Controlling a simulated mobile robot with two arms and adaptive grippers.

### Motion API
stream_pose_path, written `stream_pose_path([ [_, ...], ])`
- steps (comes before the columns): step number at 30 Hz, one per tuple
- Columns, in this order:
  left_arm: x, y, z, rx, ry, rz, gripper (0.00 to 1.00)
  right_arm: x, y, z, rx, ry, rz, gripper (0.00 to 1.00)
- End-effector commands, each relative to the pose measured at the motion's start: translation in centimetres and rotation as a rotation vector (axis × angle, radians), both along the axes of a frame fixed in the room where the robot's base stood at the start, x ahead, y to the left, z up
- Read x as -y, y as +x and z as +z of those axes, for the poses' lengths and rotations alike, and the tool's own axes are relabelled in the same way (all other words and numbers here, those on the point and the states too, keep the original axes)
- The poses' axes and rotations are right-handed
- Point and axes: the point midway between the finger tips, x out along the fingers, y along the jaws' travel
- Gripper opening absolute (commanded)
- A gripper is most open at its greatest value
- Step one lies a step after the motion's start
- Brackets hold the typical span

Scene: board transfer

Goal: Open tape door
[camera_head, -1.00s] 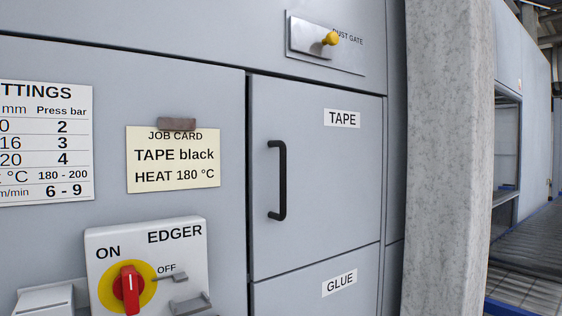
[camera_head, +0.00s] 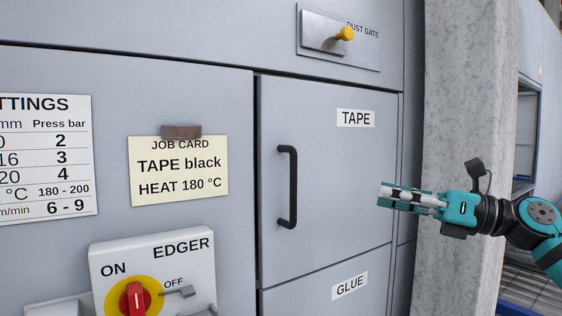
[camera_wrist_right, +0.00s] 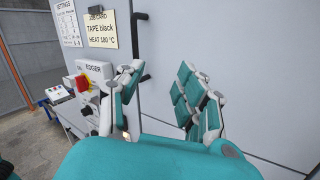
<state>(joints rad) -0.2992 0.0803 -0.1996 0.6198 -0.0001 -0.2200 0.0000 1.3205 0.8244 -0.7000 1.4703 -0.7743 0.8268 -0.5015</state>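The tape door (camera_head: 338,225) is a grey panel with a TAPE label (camera_head: 355,118) near its upper right. It sits shut, flush with the cabinet front. Its black vertical bar handle (camera_head: 292,187) is on the door's left side. My right gripper (camera_head: 382,195) is in front of the door's right edge, apart from the handle and pointing left. In the right wrist view the two fingers of my right gripper (camera_wrist_right: 160,95) stand apart with nothing between them. The black handle (camera_wrist_right: 140,48) shows behind the left finger there, partly hidden. My left gripper is not in view.
The glue door (camera_head: 310,300) is below. An edger switch box (camera_head: 195,262) with a red knob sticks out at lower left. A dust gate plate with a yellow knob (camera_head: 346,33) is above. A concrete pillar (camera_head: 465,90) stands close at the right.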

Motion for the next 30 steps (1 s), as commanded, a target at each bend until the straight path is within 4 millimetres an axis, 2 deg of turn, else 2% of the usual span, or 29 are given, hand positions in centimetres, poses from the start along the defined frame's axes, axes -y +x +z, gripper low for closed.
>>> stream_pose_path([
  [1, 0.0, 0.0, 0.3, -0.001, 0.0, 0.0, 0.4, -0.1, -1.7, 1.9, 0.076, -0.075, 0.002, 0.36],
  [3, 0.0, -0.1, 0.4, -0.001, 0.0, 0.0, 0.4, -0.2, -3.4, 3.2, 0.147, -0.153, 0.006, 0.36],
  [6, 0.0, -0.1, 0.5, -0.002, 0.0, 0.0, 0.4, -0.3, -4.7, 3.9, 0.204, -0.218, 0.007, 0.36],
  [9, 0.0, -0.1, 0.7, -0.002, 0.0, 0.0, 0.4, -0.7, -5.0, 4.3, 0.222, -0.237, 0.009, 0.36],
  [14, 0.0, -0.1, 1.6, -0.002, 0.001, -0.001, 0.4, -2.7, -4.3, 4.4, 0.22, -0.236, 0.012, 0.36],
  [30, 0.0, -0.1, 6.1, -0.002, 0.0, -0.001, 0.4, -13.5, -0.3, 4.6, 0.218, -0.231, 0.011, 0.36],
])
